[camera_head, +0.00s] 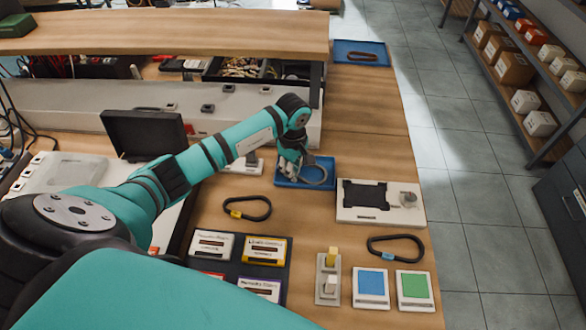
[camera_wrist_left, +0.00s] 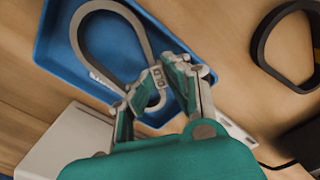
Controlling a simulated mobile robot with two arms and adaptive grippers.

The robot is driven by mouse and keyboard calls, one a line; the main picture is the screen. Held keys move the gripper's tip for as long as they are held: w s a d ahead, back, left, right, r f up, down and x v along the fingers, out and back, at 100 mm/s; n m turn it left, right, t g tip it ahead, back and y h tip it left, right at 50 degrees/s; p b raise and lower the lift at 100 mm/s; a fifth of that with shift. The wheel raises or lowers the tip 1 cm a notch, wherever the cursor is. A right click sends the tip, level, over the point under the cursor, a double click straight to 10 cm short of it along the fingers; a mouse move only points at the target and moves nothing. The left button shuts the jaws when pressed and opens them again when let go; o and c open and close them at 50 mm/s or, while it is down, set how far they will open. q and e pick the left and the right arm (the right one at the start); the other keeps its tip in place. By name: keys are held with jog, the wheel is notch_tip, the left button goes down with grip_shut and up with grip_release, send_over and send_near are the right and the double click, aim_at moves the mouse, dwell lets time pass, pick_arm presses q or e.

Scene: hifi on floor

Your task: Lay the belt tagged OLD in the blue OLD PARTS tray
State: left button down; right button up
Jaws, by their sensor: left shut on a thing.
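My left gripper (camera_head: 291,160) is shut on a grey belt loop (camera_head: 322,178), over the blue tray (camera_head: 331,161) in the middle of the bench. In the left wrist view, the fingers (camera_wrist_left: 157,88) grip one end of the belt (camera_wrist_left: 138,30), and the loop spreads over the blue tray floor (camera_wrist_left: 60,35). A pale tag shows along the belt's side; its writing is too small to read. I cannot tell whether the belt touches the tray floor. My right gripper is not in view.
Black belts lie on the bench, one with a yellow tag (camera_head: 262,209), one with a blue tag (camera_head: 419,244). Another blue tray (camera_head: 380,48) at the back holds a dark loop. A white fixture (camera_head: 414,214) stands right of the near tray. Bench wood behind is clear.

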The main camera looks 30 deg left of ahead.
pick_arm(q)
jog(key=c, duration=1.6)
grip_release()
jog(key=shift+r+p, duration=0.2)
jog(key=shift+p, duration=0.2)
jog(key=shift+w+r, duration=0.1)
jog(key=shift+r, duration=0.3)
jog(key=shift+r+b, duration=1.2)
jog(key=shift+r, duration=4.35)
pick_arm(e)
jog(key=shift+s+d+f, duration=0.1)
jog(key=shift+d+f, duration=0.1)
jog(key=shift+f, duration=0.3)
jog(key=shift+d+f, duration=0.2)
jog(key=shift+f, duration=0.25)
